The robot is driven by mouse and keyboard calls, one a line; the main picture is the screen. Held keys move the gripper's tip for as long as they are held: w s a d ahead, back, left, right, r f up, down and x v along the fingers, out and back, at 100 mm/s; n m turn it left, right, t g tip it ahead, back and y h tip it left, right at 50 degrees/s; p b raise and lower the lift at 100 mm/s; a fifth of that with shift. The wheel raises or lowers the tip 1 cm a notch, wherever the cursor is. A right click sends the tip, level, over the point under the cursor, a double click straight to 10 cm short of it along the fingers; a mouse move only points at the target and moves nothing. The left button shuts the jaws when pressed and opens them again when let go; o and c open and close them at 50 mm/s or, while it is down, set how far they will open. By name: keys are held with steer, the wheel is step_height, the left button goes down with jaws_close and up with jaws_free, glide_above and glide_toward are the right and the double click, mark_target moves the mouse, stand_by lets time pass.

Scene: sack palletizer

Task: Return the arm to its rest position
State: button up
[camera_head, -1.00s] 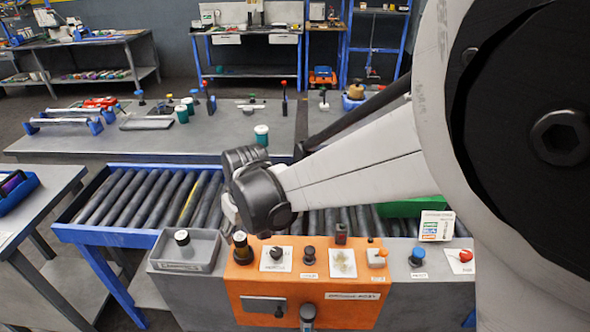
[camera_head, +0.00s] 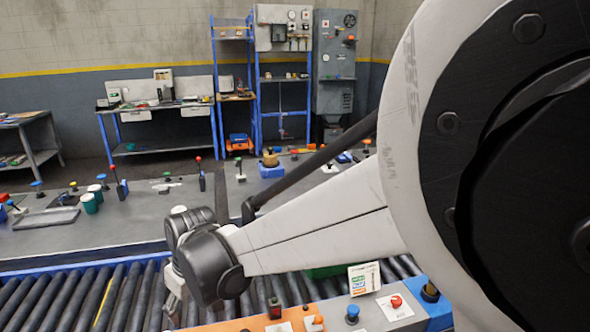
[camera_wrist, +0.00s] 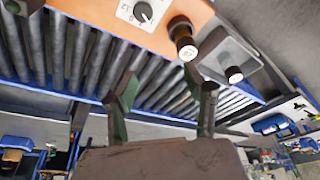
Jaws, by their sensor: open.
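My arm reaches in from the right of the head view, a white link ending in a dark wrist joint. It hangs over the roller conveyor (camera_head: 60,295). In the head view my gripper is mostly hidden behind and below that joint. In the wrist view my gripper (camera_wrist: 166,95) is open, its two dark fingers apart with nothing between them. Behind the fingers are the conveyor rollers (camera_wrist: 75,55) and their blue side rail. The fingers look clear of the rollers, though the exact gap cannot be told.
An orange control panel (camera_wrist: 145,20) with a dial and a black knob (camera_wrist: 183,38) adjoins the conveyor, beside a grey tray (camera_wrist: 215,55). Red (camera_head: 396,301) and blue (camera_head: 352,313) buttons stand at the front. A grey bench (camera_head: 100,235) with small parts lies beyond the conveyor.

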steer(key=w+d+r+m+t, duration=0.1)
steer(key=d+r+m, duration=0.15)
steer(key=d, duration=0.45)
steer(key=w+d+r+m+t, duration=0.1)
steer(key=w+d+r, duration=0.15)
steer(key=d, duration=0.55)
steer(key=w+d+r+m, duration=0.1)
steer(key=d+r, duration=0.3)
steer(key=d, duration=0.3)
steer(key=s+d+m+t+h, duration=0.1)
steer(key=s+d+m, duration=0.1)
steer(key=s+d, duration=0.3)
steer(key=s+d+r+m+t+h, duration=0.1)
steer(key=s+d+m, duration=0.2)
steer(key=d, duration=0.8)
steer(key=s+d+r+m+t+h, duration=0.1)
steer(key=s+d+m, duration=0.1)
steer(key=s+d, duration=0.5)
steer(key=shift+s+d+r+t+p, duration=0.15)
steer(key=shift+d+t+p, duration=0.25)
steer(key=shift+d, duration=0.15)
